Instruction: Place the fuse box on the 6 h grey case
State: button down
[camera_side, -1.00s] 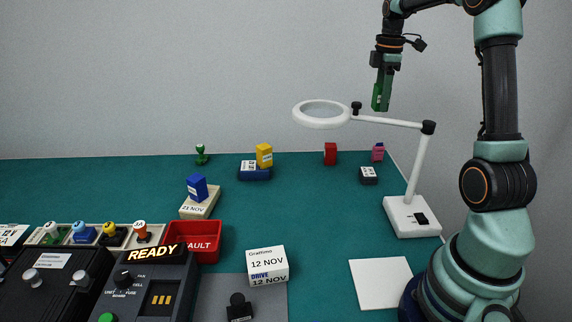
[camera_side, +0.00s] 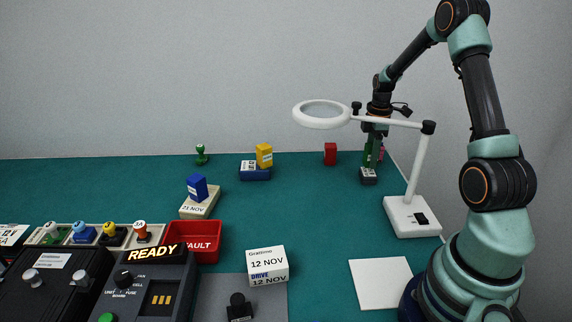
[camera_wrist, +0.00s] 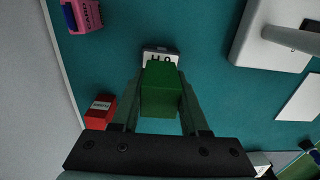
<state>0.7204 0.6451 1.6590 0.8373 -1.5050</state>
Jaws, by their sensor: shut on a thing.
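The small dark grey case (camera_side: 368,180) stands at the back right with a white label on top. In the wrist view the case (camera_wrist: 158,48) shows just beyond the block, its label upside down and reading like 6 H, partly covered by the block. The block's lower end is over or at the case's top; I cannot tell whether they touch.
A magnifier lamp (camera_side: 411,212) stands close, its arm crossing in front of my gripper. A red block (camera_side: 330,154) is left of the case and a pink block (camera_wrist: 84,15) is nearby. Mid-table is clear.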

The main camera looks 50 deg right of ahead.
jog(key=shift+f, duration=1.1)
jog(key=shift+f, duration=0.15)
jog(key=shift+c, duration=2.1)
grip_release()
notch_tip(320, 180, up, 12)
jog(key=shift+r, duration=0.2)
